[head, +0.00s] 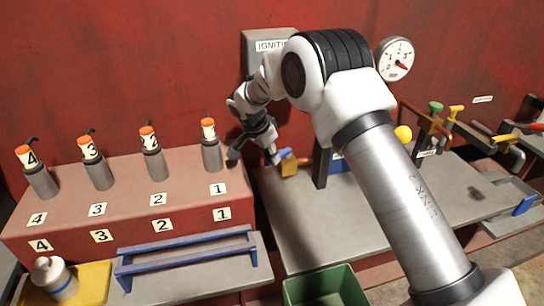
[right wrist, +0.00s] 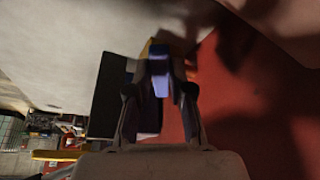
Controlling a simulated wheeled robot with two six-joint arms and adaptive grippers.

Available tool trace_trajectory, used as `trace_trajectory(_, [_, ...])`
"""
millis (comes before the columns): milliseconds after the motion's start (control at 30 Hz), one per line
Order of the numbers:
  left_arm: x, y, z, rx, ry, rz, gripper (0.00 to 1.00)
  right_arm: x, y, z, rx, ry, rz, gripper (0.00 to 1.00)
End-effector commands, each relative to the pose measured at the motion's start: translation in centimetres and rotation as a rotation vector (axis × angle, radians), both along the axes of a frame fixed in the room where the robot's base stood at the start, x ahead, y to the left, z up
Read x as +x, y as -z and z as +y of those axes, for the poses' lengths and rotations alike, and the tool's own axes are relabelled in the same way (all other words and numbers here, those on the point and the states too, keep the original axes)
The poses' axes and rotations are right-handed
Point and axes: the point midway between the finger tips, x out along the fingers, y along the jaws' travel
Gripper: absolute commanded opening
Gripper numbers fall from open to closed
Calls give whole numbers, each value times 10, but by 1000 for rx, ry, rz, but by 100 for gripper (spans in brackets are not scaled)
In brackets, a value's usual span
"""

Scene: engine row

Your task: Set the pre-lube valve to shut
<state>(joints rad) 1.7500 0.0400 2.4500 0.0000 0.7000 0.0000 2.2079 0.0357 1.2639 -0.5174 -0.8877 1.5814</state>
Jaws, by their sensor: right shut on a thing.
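A small brass valve (head: 289,167) with a blue lever (head: 286,153) stands beside a dark post, behind the grey bench top. It is likely the pre-lube valve, but I cannot read a label on it. My right gripper (head: 273,157) reaches it from the left and is shut on the blue lever. In the right wrist view, the lever (right wrist: 160,82) sits between the two fingertips (right wrist: 159,90), with the brass part (right wrist: 156,46) just beyond. The fingers hide part of the lever, and its exact angle is hard to tell. My left gripper is not in view.
Several numbered grey cylinders with orange tops (head: 152,153) stand on a red block (head: 120,185) at left. A dark post (head: 321,166) is close right of the valve. An IGNITION box (head: 262,45) and gauge (head: 395,60) are on the red wall. Bench (head: 310,235) is clear in front.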

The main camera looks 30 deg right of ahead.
Motion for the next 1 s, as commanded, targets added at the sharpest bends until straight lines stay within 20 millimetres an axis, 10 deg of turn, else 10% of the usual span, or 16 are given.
trace_trajectory(367, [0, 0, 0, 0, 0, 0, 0, 1, 0, 0, -1, 2, -1, 0])
trace_trajectory(400, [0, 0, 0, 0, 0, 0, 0, 1, 0, 0, -1, 2, -1, 34])
trace_trajectory(433, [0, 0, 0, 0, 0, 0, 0, 1, 0, 0, -1, 2, -1, 45])
trace_trajectory(767, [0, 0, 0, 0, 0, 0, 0, 0, -2, 0, 0, 1, -2, 46])
trace_trajectory(1000, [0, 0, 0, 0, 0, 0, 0, -3, -41, 16, -3, -1, -5, 46])
